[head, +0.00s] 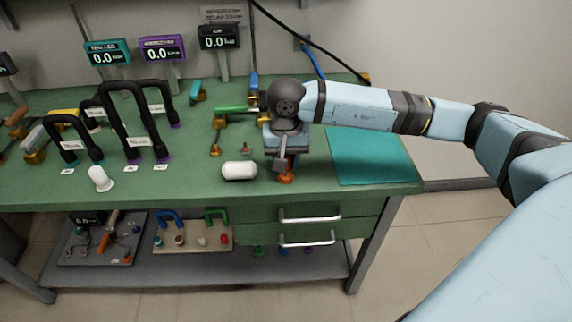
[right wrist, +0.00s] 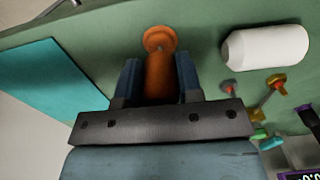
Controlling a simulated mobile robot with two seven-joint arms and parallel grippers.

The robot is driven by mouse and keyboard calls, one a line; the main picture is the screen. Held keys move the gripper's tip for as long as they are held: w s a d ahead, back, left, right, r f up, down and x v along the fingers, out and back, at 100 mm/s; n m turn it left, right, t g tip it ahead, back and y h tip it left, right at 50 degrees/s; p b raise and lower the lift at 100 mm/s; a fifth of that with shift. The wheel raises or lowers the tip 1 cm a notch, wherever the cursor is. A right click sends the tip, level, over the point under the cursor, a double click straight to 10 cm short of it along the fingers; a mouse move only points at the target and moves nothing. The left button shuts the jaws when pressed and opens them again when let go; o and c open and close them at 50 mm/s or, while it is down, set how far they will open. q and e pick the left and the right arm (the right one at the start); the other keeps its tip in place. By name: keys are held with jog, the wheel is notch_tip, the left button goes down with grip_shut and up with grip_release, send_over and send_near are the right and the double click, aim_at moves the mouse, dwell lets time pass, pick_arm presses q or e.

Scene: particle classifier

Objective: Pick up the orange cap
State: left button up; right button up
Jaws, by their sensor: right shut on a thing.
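The orange cap (head: 286,178) is at the front edge of the green table, under my right gripper (head: 283,168) in the head view. In the right wrist view the orange cap (right wrist: 160,72) lies between the two dark fingers of my right gripper (right wrist: 160,80), which is shut on it. Its flared end points away from the palm. I cannot tell whether the cap touches the table. My left gripper is not in view.
A white cylinder (head: 239,170) lies just left of the cap, and another white piece (head: 100,178) stands further left. A teal mat (head: 369,156) lies to the right. Black looped tubes (head: 125,115) and small displays (head: 108,53) fill the table's left and back.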

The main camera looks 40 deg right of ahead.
pick_arm(q)
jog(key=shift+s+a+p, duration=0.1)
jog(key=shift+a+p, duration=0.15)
jog(key=shift+p, duration=0.75)
pick_arm(e)
notch_tip(320, 180, up, 17)
jog(key=shift+r, duration=0.15)
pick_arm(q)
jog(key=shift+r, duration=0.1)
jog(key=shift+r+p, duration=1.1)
pick_arm(e)
jog(key=shift+r, duration=2.35)
pick_arm(q)
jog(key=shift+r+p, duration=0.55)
jog(key=shift+p, duration=0.05)
pick_arm(e)
notch_tip(320, 180, up, 3)
